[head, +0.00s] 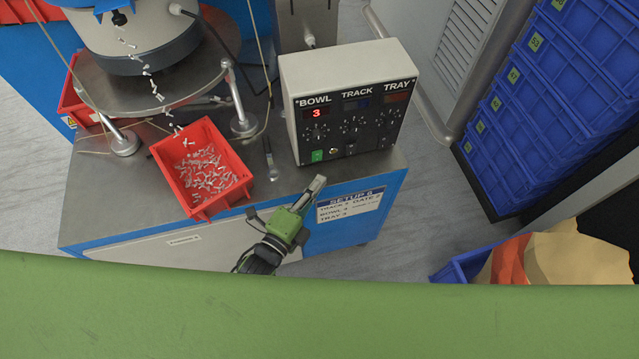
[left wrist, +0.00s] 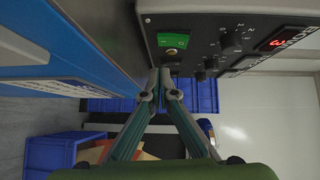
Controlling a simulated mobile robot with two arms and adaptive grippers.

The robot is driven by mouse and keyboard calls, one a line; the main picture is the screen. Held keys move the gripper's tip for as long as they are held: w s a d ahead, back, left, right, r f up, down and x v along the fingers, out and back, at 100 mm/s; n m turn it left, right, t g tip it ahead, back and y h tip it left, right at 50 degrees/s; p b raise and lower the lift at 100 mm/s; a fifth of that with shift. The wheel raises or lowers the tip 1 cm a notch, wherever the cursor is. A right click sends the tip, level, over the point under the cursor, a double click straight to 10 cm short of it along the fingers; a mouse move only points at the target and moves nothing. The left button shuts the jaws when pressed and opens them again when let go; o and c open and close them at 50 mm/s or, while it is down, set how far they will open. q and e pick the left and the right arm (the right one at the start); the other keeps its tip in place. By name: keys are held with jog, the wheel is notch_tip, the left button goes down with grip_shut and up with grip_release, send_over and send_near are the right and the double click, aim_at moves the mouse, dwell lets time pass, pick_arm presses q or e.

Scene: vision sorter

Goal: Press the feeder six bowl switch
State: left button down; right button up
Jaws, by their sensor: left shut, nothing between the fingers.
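The control box (head: 345,95) stands on the feeder's metal top, with columns marked BOWL, TRACK and TRAY. Its BOWL display shows a red 3. The green bowl switch (head: 317,155) is at the panel's lower left; it also shows in the left wrist view (left wrist: 173,40). My left gripper (head: 319,182) is shut and empty, its tips in front of and a little below the switch in the head view. In the left wrist view the closed fingertips (left wrist: 160,76) are close to the panel's edge beside the switch. I cannot tell whether they touch it. My right gripper is not in view.
A red bin (head: 222,192) of small metal parts sits left of the box, under the bowl feeder (head: 140,35). A setup label (head: 350,203) is on the blue front. Blue crates (head: 545,100) are stacked at right. A green surface (head: 320,320) crosses the foreground.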

pick_arm(q)
jog(key=f+b+v, duration=0.1)
jog(key=v, duration=0.9)
jog(key=shift+a+f, duration=0.15)
jog(key=shift+f, duration=0.1)
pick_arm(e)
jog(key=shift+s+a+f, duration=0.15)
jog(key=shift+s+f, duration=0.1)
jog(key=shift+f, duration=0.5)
pick_arm(q)
jog(key=shift+w, duration=0.15)
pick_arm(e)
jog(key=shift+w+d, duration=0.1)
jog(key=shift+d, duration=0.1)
